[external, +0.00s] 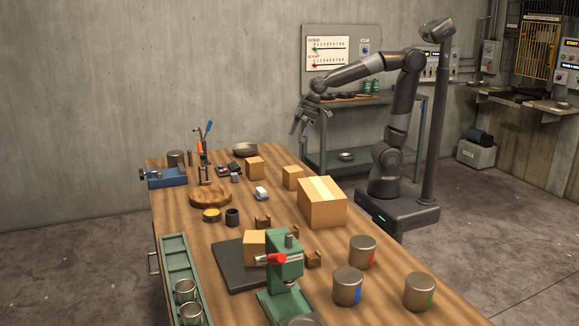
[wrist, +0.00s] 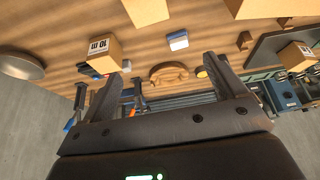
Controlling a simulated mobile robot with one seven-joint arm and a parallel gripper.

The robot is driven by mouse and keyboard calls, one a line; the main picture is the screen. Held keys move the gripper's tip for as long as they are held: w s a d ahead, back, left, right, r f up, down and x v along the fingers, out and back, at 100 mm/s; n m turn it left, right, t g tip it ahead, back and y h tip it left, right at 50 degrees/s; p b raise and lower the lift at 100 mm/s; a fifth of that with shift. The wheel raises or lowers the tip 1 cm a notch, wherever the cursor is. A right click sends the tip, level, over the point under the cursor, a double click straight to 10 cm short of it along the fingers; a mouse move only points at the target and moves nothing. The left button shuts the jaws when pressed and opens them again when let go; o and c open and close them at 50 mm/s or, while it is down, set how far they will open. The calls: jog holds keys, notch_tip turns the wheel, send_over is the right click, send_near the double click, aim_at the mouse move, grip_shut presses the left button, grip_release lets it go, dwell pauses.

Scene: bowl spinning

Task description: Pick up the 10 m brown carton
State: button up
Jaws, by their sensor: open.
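Several brown cartons stand on the wooden table. The carton near the metal bowl (external: 255,168) carries a white label that seems to read 10 m, upside down, in the wrist view (wrist: 101,53). A similar carton (external: 293,178) stands to its right in the external view; it is cut off at the top of the wrist view (wrist: 147,10). My gripper (external: 298,129) is raised in the air behind the table's far right edge, apart from all cartons. In the wrist view, its fingers (wrist: 163,67) are spread and empty, the left one pointing near the labelled carton.
A large taped carton (external: 321,204) stands at the right table edge. Another labelled carton (external: 255,247) sits on a dark mat behind a green press (external: 283,275). A metal bowl (external: 245,149) stands at the far end. Lidded tins (external: 348,287) fill the near right.

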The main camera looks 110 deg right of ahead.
jog(key=w+d+f, duration=0.4)
jog(key=w+d, duration=0.3)
jog(key=d, duration=0.2)
send_near(255, 159)
jog(key=shift+w+a+f, duration=0.2)
jog(key=shift+w+f, duration=0.45)
jog(key=shift+w, duration=0.05)
jog(key=x, duration=0.4)
jog(key=shift+f, duration=0.4)
jog(key=shift+x, duration=3.05)
jog(key=shift+s, duration=0.15)
jog(key=shift+c, duration=0.2)
jog(key=c, duration=1.1)
jog(key=shift+r, duration=0.15)
